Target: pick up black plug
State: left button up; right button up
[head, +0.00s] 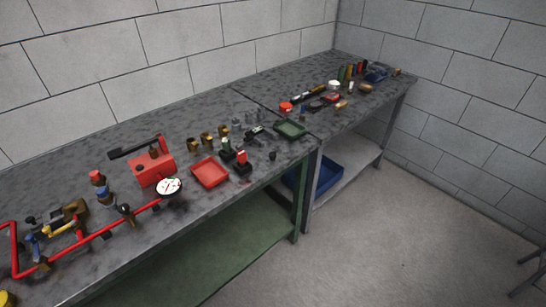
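A small black piece (272,156) stands on the grey workbench top (225,112) near its front edge. It looks like the black plug, but it is too small to be sure. Neither of my grippers shows in the head view.
A red tray (209,173), a red box (153,168) and a white-faced gauge (169,186) on red piping stand to the left. Several brass fittings (207,139) stand behind. A second bench (385,100) with tools continues right. The floor (350,230) in front is clear.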

aim_at(272, 155)
jog(key=z, duration=0.35)
jog(key=k, duration=0.5)
jog(key=z, duration=1.3)
jog(key=i, duration=1.9)
jog(key=u, duration=1.3)
jog(key=i, duration=0.5)
jog(key=u, duration=0.5)
